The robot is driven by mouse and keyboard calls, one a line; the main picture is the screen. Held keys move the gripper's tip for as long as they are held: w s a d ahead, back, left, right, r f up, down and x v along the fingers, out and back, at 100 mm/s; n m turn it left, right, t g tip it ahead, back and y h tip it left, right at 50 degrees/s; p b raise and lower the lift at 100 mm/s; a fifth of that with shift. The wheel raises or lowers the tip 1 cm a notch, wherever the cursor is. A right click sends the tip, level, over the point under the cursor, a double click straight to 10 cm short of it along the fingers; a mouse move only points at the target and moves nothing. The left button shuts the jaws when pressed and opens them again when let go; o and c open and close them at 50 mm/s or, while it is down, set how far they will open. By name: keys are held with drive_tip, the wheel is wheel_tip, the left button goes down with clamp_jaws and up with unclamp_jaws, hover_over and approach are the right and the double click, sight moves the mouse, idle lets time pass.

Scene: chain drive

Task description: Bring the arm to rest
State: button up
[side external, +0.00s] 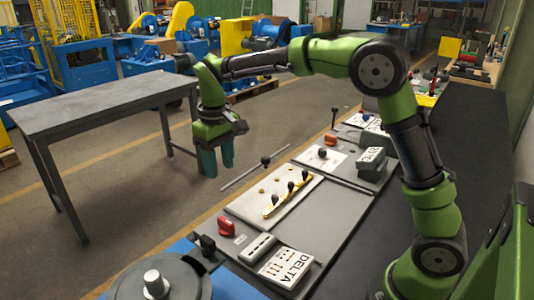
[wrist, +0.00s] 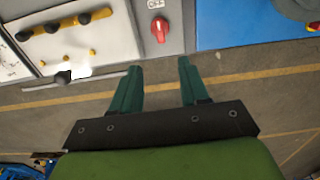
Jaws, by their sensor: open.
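My gripper (side external: 214,158) hangs from the green arm with its two teal fingers pointing down. It is out past the front edge of the workbench, with bare floor behind it in the picture. In the wrist view my gripper (wrist: 160,78) shows its two fingers apart with nothing between them. The arm stretches across the bench from its base at the lower right.
The bench carries a white plate (side external: 252,208) with a yellow bar (side external: 287,197) and black knobs. A red switch (side external: 226,226) and a DELTA card (side external: 287,267) sit nearby. A thin rail (side external: 240,176) runs along the edge. A grey table (side external: 100,102) stands left.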

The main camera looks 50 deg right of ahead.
drive_tip(key=s+d+r+m+t+y, duration=0.1)
drive_tip(key=s+r+m+t, duration=0.1)
drive_tip(key=s, duration=0.9)
drive_tip(key=s+d+r+m+t+y, duration=0.1)
drive_tip(key=s+t, duration=0.4)
drive_tip(key=s, duration=0.6)
drive_tip(key=shift+d+r+m, duration=0.35)
drive_tip(key=shift+d+m, duration=0.25)
drive_tip(key=shift+o, duration=0.3)
